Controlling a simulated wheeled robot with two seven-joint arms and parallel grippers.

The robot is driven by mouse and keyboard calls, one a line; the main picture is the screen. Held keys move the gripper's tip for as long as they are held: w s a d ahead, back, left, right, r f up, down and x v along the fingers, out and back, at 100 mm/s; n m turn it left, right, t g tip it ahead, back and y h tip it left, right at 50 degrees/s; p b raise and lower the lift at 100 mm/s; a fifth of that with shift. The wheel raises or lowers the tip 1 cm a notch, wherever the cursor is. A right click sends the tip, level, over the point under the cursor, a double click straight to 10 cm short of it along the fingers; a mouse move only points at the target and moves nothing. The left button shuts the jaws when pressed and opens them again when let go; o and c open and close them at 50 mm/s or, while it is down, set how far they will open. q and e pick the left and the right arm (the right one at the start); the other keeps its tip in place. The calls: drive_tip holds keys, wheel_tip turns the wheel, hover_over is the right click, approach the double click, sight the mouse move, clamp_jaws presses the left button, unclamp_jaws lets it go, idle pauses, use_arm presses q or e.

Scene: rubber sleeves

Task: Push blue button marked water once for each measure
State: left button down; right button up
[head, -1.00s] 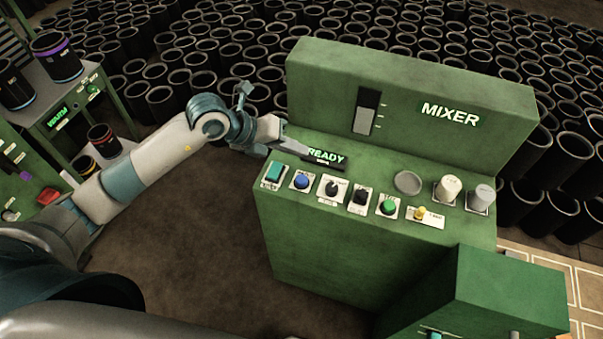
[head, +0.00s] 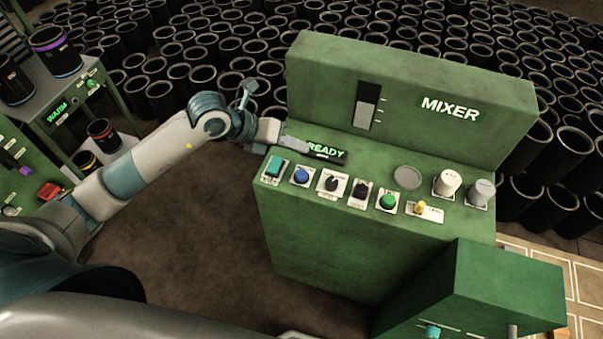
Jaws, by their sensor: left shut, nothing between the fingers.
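The green mixer (head: 420,75) stands right of centre, with a sloped panel in front of its upright back. My left gripper (head: 306,148) is shut and empty. Its tip is above the panel's back left part, beyond the blue button and apart from it, partly covering the lit READY display (head: 328,152). My right gripper is not in view.
A green button (head: 388,202), a yellow knob (head: 421,207) and two capped posts (head: 447,182) line the panel's right side. A lower green box (head: 500,290) stands in front at right. Many black sleeves crowd behind. A WARM station (head: 62,112) stands at left.

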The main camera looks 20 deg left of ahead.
use_arm(q)
drive_tip(key=b, duration=0.4)
hover_over(297, 175)
wheel_tip(297, 175, down, 6)
drive_tip(key=shift+f, duration=0.1)
drive_tip(key=shift+f+b, duration=0.5)
drive_tip(key=shift+f, duration=0.3)
idle(1.3)
drive_tip(key=shift+f+b, duration=0.35)
drive_tip(key=shift+f, duration=0.05)
drive_tip(key=shift+f+b, duration=0.35)
drive_tip(key=shift+f, duration=0.05)
idle(0.9)
drive_tip(key=shift+r, duration=0.1)
drive_tip(key=shift+r+p, duration=0.6)
drive_tip(key=shift+r, duration=0.15)
drive_tip(key=shift+r, duration=0.1)
drive_tip(key=shift+r+p, duration=1.65)
drive_tip(key=shift+r, duration=0.75)
